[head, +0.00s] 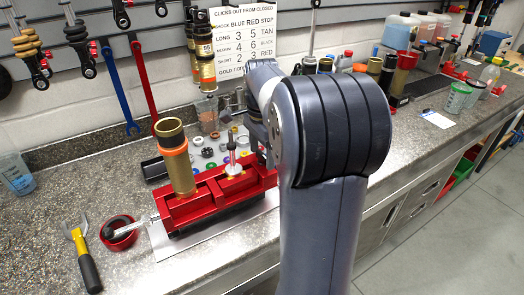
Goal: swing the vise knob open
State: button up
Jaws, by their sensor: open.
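The red vise (210,200) sits on a pale plate on the bench, left of my arm. A gold cylinder with an orange band (175,158) stands upright at its left part. A silver rod with a black knob (117,226) sticks out from the vise's left end. The knob lies over a small red bowl (120,238); I cannot tell whether they touch. My arm reaches over the bench near the vise's right end. My wrist is partly visible there, but my gripper's fingers are hidden behind my arm, well away from the knob.
A yellow-handled tool (85,262) lies left of the bowl. Small rings and parts (208,152) lie behind the vise. Blue and red wrenches (122,90) hang on the wall. Bottles and cups line the right side.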

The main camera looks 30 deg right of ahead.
jog(key=shift+c, duration=0.2)
jog(key=c, duration=0.9)
jog(key=shift+c, duration=0.2)
jog(key=n+p, duration=0.2)
jog(key=n, duration=0.1)
jog(key=shift+r+n, duration=0.15)
jog(key=shift+n, duration=0.25)
jog(key=n+p, duration=0.2)
jog(key=n, duration=0.3)
jog(key=n+p, duration=0.1)
jog(key=n, duration=0.4)
jog(key=shift+n+p, duration=0.55)
jog(key=shift+n, duration=1.45)
